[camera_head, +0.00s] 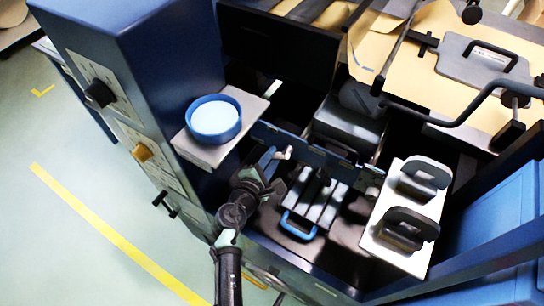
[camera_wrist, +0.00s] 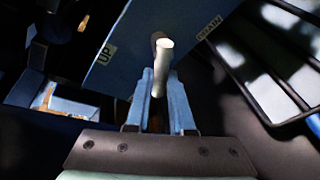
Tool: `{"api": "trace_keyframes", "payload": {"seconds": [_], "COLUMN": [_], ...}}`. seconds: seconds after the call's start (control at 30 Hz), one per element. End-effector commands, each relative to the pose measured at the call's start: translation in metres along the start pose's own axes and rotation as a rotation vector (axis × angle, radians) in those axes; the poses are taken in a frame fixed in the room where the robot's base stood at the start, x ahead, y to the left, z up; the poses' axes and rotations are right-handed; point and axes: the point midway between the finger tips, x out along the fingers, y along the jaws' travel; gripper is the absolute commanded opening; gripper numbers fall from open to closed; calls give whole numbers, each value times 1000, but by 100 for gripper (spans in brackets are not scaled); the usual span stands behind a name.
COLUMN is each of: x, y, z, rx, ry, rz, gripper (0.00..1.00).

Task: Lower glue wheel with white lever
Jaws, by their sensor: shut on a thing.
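The white lever (camera_wrist: 165,68) stands up between my gripper's fingers in the wrist view. My gripper (camera_wrist: 160,84) is shut on it, with the lever's rounded end reaching past the fingertips. A blue plate (camera_wrist: 125,45) behind it bears the labels "UP" and "DRAIN". In the head view my gripper (camera_head: 273,157) is at the left part of the machine bay, and the white lever (camera_head: 284,154) shows as a small pale piece at its tip. I cannot clearly make out the glue wheel.
A blue round pot (camera_head: 214,119) stands on a grey shelf (camera_head: 200,152) left of my gripper. A pale plate (camera_head: 383,240) with two black handles lies at the right. A blue-handled tray (camera_head: 298,226) sits low near my arm. A blue cabinet (camera_head: 135,50) rises at left.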

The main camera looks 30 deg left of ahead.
Motion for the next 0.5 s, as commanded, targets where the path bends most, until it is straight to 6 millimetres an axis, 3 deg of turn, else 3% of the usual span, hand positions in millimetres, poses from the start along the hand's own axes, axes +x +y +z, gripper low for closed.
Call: {"api": "trace_keyframes", "payload": {"seconds": [0.07, 0.1, 0.23, 0.5], "x": [0, 0, 0, 0], "y": [0, 0, 0, 0], "z": [1, 1, 1, 0], "rx": [-3, -3, -2, 0], "ry": [-3, -3, -3, -1], "rz": [-1, -1, -1, -1], "gripper": [0, 25, 48, 51]}}
